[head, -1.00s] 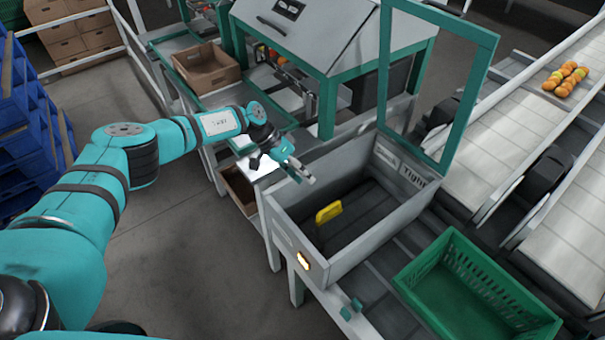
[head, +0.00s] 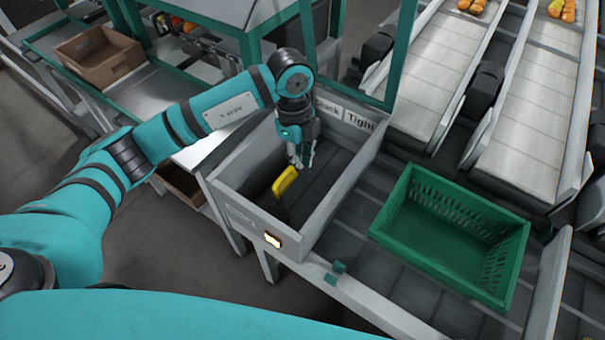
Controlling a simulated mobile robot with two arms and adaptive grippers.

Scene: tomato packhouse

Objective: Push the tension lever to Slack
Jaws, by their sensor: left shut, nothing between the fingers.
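The tension lever with its yellow handle (head: 285,181) stands inside an open grey box (head: 232,200). The handle leans to the upper right in the picture. On the box's far wall are the label Slack (head: 328,107), on the left, and the label Tight (head: 359,122), on the right. My left gripper (head: 300,160) points down inside the box, just beyond and slightly right of the handle's top. It is shut and empty. I cannot tell whether its fingertips touch the handle. The lever's lower end is dark and hard to see. My right gripper is not in view.
A green crate (head: 404,192) stands right of the box. A lit orange lamp (head: 272,240) is on the box's near wall. A teal frame (head: 400,60) rises at the box's far side. A brown carton (head: 100,58) sits at the upper left. Conveyors (head: 440,70) run at the right.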

